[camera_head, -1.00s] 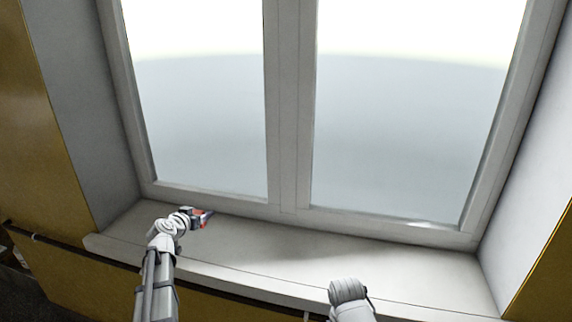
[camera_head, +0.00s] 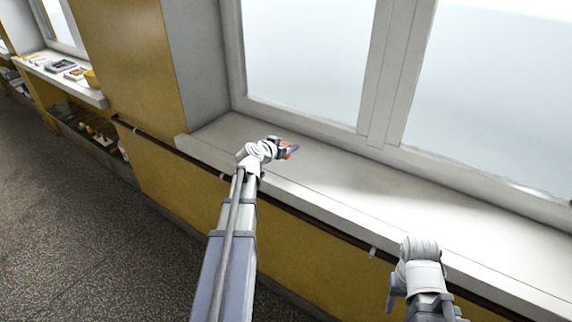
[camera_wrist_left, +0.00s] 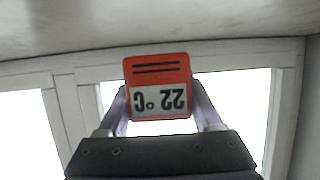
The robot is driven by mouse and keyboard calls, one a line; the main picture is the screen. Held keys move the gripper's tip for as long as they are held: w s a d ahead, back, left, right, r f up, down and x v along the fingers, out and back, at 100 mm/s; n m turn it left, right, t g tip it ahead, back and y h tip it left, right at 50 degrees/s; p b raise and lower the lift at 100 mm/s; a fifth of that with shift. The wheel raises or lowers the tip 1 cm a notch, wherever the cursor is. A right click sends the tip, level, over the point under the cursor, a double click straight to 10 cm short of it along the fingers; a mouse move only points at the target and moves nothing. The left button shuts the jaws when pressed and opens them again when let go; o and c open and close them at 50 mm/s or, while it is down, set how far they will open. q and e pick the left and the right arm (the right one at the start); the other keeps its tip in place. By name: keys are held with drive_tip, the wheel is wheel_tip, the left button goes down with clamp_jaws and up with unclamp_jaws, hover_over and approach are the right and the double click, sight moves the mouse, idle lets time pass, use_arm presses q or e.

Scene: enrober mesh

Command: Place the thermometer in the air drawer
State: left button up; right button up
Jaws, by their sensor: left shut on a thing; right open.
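The thermometer (camera_wrist_left: 158,87) is a small red block with a white face reading "22 °C", upside down in the left wrist view. My left gripper (camera_wrist_left: 160,104) is shut on it, one finger on each side. I cannot make out an air drawer.
The near sill (camera_head: 345,190) is bare. A dark rail (camera_head: 300,213) runs along the yellow wall below it. At the far left another sill (camera_head: 85,92) holds several small items, with a low shelf (camera_head: 90,130) of objects beneath. The grey floor (camera_head: 90,230) is open.

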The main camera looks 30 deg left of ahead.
sight(286, 164)
use_arm(q)
drive_tip(key=shift+f, duration=0.1)
wheel_tip(286, 164, down, 4)
drive_tip(key=b, duration=0.4)
drive_tip(key=shift+f, duration=0.25)
drive_tip(key=shift+f+b, duration=0.2)
drive_tip(key=shift+b, duration=0.2)
drive_tip(key=o, duration=1.4)
drive_tip(key=shift+s, duration=0.15)
drive_tip(key=p+v, duration=0.3)
drive_tip(key=v, duration=0.3)
drive_tip(key=shift+s+r, duration=0.3)
drive_tip(key=shift+r, duration=0.05)
drive_tip(key=shift+s+r, duration=0.1)
drive_tip(key=shift+s, duration=0.3)
